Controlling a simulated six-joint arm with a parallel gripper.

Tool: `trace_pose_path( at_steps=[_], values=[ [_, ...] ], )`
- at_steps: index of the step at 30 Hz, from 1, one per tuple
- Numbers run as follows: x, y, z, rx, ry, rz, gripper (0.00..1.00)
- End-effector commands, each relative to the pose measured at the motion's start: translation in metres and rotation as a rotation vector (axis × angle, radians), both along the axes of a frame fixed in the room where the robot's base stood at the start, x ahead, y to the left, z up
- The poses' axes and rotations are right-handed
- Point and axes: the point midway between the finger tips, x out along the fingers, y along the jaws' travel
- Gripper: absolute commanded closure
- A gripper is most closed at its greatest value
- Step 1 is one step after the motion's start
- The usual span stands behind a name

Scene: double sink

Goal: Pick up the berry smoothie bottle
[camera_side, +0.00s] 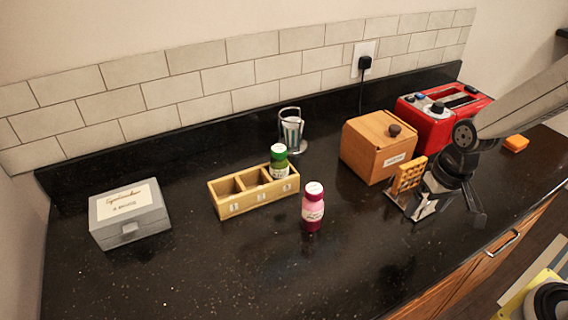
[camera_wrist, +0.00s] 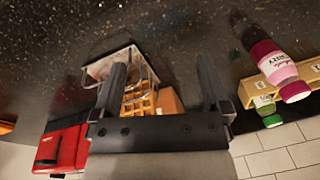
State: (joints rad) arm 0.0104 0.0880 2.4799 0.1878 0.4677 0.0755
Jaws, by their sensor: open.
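The berry smoothie bottle (camera_side: 313,207) has a pink cap, a pink label and a dark magenta body. It stands upright on the black counter, in front of the wooden box's right end. In the wrist view the bottle (camera_wrist: 277,58) is at the upper right, outside my fingers. My gripper (camera_side: 450,211) is open, pointing down, well to the right of the bottle in the side view. In the wrist view my gripper (camera_wrist: 162,82) has its two fingers apart, with waffles (camera_wrist: 140,98) in a wire rack showing between them. Nothing appears held.
The three-slot wooden box (camera_side: 235,208) holds a green bottle (camera_side: 279,162) in its right slot. A striped cup (camera_side: 291,130) stands behind. A wooden bin (camera_side: 366,152), red toaster (camera_side: 425,128) and waffle rack (camera_side: 394,198) are near my gripper. A grey box (camera_side: 130,220) sits left. The front counter is clear.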

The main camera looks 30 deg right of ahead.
Motion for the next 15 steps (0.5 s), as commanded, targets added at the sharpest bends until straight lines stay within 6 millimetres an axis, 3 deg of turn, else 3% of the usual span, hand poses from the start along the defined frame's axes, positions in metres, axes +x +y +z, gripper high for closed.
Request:
trace_pose_path(
  at_steps=[8, 15],
  values=[
    [0.018, 0.033, -0.01, 0.243, 0.232, -0.388, 0.03],
    [0.046, 0.07, -0.009, 0.488, 0.444, -0.697, 0.03]
  ],
)
